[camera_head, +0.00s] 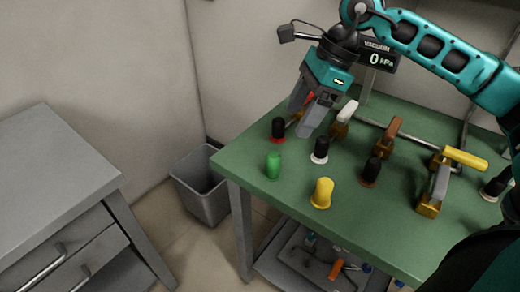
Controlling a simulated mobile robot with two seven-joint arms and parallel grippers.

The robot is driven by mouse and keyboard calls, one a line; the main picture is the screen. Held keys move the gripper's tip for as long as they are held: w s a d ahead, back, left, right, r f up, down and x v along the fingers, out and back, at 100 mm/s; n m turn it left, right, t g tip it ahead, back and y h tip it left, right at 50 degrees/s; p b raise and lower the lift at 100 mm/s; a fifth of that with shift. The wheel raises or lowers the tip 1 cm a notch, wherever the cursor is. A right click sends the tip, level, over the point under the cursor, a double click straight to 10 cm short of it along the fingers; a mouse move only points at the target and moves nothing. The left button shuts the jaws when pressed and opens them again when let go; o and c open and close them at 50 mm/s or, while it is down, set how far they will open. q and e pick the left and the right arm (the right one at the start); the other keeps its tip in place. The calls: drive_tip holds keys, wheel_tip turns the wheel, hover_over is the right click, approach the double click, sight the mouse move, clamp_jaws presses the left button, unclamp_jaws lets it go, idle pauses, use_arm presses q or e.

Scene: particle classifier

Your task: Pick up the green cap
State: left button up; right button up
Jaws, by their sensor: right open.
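The green cap (273,165) is a small upright cylinder near the left corner of the green-topped table (245,160). My right gripper (302,118) comes down from the upper right and points at the table. It is open, with its two grey fingers apart and nothing seen between them. It is above and behind the green cap, to the right of it in the picture, and does not touch it. My left gripper is not in view.
A black cap with red base (278,129), a black and white cap (320,149) and a yellow cap (322,193) stand near the green cap. Several valve handles (390,137) and a vacuum display (377,56) are behind. A grey bin (203,203) stands left of the table.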

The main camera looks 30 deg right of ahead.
sight(276, 155)
drive_tip(key=x, duration=0.6)
drive_tip(key=shift+a+f+b, duration=0.2)
drive_tip(key=shift+b, duration=0.2)
drive_tip(key=shift+w+a+f, duration=0.1)
drive_tip(key=shift+a+f, duration=0.1)
drive_tip(key=shift+f, duration=0.35)
drive_tip(key=x, duration=0.4)
drive_tip(key=shift+a+f+b, duration=0.15)
drive_tip(key=shift+f+b, duration=0.05)
drive_tip(key=shift+b, duration=0.1)
drive_tip(key=shift+w+a+f, duration=0.1)
drive_tip(key=shift+w+f, duration=0.05)
drive_tip(key=shift+f, duration=0.05)
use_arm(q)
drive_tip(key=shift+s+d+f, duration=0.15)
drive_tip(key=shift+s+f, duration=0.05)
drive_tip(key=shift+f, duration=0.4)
use_arm(e)
drive_tip(key=shift+c, duration=0.2)
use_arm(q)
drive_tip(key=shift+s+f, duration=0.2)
use_arm(e)
drive_tip(key=c, duration=1.1)
